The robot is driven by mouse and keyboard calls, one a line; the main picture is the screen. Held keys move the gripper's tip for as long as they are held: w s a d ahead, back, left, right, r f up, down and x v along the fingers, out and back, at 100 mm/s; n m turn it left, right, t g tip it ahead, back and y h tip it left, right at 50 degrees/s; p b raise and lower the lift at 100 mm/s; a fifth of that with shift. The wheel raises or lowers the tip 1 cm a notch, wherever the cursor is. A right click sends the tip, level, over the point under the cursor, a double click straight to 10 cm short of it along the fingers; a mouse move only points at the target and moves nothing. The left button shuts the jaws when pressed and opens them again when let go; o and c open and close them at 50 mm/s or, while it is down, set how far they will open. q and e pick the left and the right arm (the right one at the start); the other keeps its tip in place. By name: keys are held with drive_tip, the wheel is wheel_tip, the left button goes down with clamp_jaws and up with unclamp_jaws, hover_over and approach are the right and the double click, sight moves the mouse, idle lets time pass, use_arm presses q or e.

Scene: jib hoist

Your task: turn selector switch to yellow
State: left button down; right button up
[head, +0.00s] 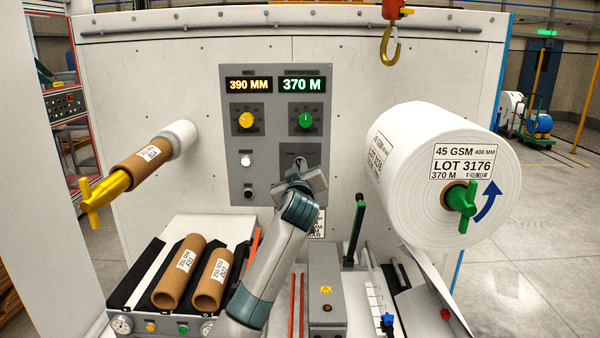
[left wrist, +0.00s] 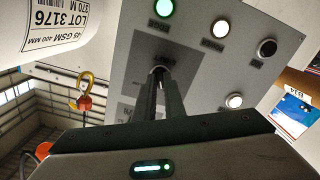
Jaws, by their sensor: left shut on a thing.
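The selector switch (head: 301,160) is on the lower right of the grey control panel (head: 239,178), under the green dial. Only its upper part shows in the head view, as my left gripper (head: 300,172) covers the rest. In the left wrist view the two fingers of my left gripper (left wrist: 159,95) reach to the panel and are shut on the switch (left wrist: 159,71). Which way the switch points, and its colour marks, I cannot make out. My right gripper is not in view.
A yellow dial (head: 246,120) and a green dial (head: 306,120) sit above, under displays reading 390 MM and 370 M. A big white roll (head: 400,165) stands out on the right, a brown core (head: 145,160) on the left. A hook (head: 391,48) hangs above.

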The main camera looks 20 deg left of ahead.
use_arm(q)
drive_tip(key=shift+m+p, duration=0.65)
drive_tip(key=shift+m, duration=6.45)
drive_tip(key=shift+f, duration=0.1)
drive_tip(key=c, duration=1.8)
unclamp_jaws()
drive_tip(key=shift+c, duration=0.2)
drive_tip(key=shift+s+d, duration=0.1)
drive_tip(key=shift+s, duration=0.05)
